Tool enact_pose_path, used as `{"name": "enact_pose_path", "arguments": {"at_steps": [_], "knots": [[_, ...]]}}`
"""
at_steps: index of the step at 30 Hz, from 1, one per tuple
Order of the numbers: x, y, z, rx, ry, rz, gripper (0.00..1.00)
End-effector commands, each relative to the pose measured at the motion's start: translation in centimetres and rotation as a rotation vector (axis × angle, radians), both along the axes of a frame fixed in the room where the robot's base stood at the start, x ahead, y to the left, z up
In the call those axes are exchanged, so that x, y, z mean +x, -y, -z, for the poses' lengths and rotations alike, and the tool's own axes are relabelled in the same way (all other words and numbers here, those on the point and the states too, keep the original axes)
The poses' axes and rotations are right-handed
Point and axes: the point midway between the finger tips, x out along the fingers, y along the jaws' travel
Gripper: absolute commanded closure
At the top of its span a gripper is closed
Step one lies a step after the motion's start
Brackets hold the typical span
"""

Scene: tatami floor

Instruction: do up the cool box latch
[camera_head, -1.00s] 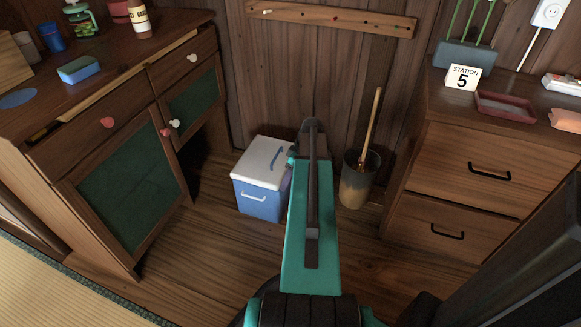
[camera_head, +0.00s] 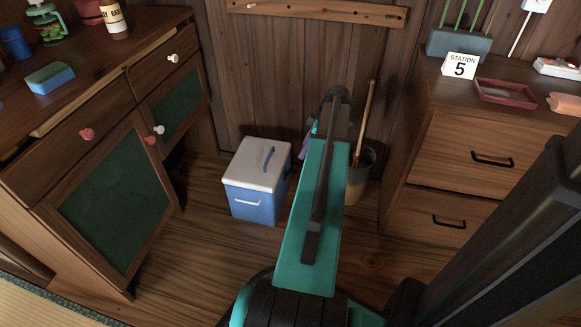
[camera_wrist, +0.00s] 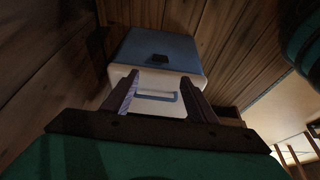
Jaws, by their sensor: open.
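The cool box (camera_head: 252,200) stands on the wooden floor, left of my arm in the head view, with a blue body and a white lid (camera_head: 260,160). The lid lies on the body and carries a grey-blue handle; a white handle is on one blue side. In the wrist view the blue side (camera_wrist: 175,45) and white lid (camera_wrist: 187,86) are ahead of my gripper. A small dark piece (camera_wrist: 160,58), perhaps the latch, is on the blue side; I cannot tell whether it is fastened. My gripper (camera_wrist: 160,77) is open, with nothing visible held between its fingers. My arm mostly hides it in the head view.
A bin (camera_head: 360,175) holding a wooden stick stands close right of my arm. A cabinet with green panels (camera_head: 110,195) is at left, a drawer chest (camera_head: 460,155) at right. The plank wall is close behind the box. Floor in front of the box is clear.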

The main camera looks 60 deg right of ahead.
Motion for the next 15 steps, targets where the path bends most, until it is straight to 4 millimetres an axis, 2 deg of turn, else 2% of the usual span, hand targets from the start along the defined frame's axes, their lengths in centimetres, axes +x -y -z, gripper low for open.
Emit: {"name": "enact_pose_path", "arguments": {"at_steps": [8,15], "knots": [[0.9,-0.4,1.7,0.0,0.0,-0.004,0.47],[2.0,-0.8,4.7,0.001,0.0,-0.005,0.47]]}}
